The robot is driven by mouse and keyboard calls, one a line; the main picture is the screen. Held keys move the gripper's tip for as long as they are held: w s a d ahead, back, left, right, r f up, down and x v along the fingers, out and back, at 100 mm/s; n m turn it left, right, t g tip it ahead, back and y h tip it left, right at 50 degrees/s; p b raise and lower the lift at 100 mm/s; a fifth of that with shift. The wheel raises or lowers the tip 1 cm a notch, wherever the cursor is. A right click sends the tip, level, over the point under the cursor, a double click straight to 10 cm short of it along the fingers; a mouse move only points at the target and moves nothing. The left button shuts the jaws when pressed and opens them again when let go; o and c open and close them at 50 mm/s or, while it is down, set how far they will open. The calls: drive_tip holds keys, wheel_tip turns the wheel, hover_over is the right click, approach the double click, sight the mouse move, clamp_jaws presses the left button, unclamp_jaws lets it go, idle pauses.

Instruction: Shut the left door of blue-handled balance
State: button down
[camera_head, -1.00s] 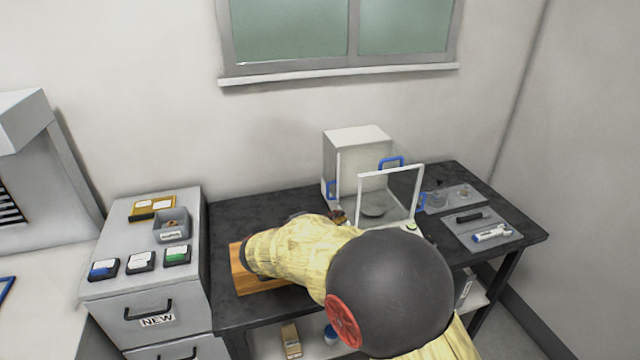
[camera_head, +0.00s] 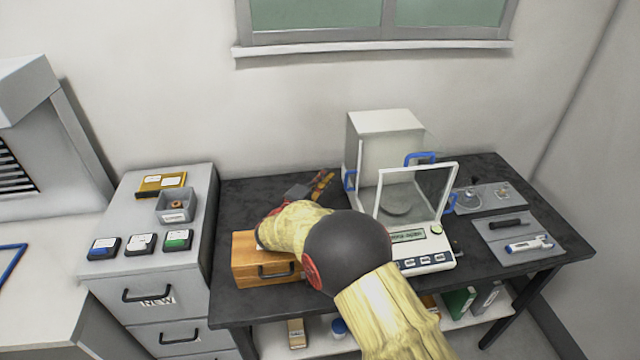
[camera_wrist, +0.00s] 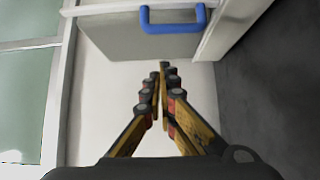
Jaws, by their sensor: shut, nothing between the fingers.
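The white balance (camera_head: 385,122) with blue handles stands on the dark table, its glass front pane facing me. A blue handle (camera_head: 350,180) is on its left side; I cannot tell for certain how far the left door is open. My gripper (camera_head: 322,183) is to the left of the balance, apart from it, fingers together and empty. In the wrist view the closed fingers (camera_wrist: 163,68) point toward a pale wall, and a blue handle (camera_wrist: 172,22) on a grey-white panel lies just beyond the tips, not visibly touched.
A wooden drawer box (camera_head: 262,262) stands left on the table, partly behind my arm. Right of the balance are a grey tray (camera_head: 490,190) and a grey mat (camera_head: 515,238) with a pen-like tool. A grey cabinet (camera_head: 150,260) stands at the left. The table behind my gripper is clear.

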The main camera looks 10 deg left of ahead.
drive_tip(key=d, duration=0.1)
drive_tip(key=d+b, duration=0.1)
drive_tip(key=d, duration=0.1)
drive_tip(key=shift+w+d+b, duration=0.25)
drive_tip(key=shift+d+b, duration=0.05)
drive_tip(key=shift+b, duration=0.1)
idle(0.4)
